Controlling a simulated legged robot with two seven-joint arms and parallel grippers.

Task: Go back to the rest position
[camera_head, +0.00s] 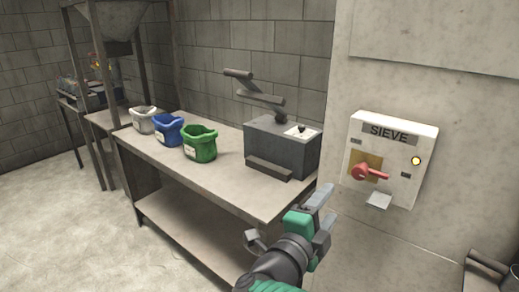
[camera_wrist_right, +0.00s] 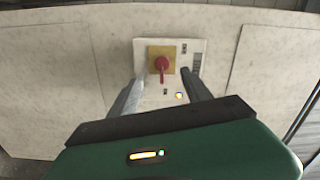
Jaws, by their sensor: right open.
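My right gripper (camera_head: 326,212) is in front of the workbench's right end, below and left of the sieve box. It is open and empty, its fingers apart in the right wrist view (camera_wrist_right: 160,92). The white SIEVE box (camera_head: 390,158) is on the pale wall panel, with a red handle (camera_head: 370,172) on a yellow plate and a lit yellow lamp (camera_head: 416,161). The red handle also shows between the fingers in the right wrist view (camera_wrist_right: 162,66), with a gap in front of it. My left gripper is not in view.
A hopper frame (camera_head: 105,40) stands at the far left. The floor (camera_head: 70,220) at left is clear. A dark container (camera_head: 488,272) is at bottom right.

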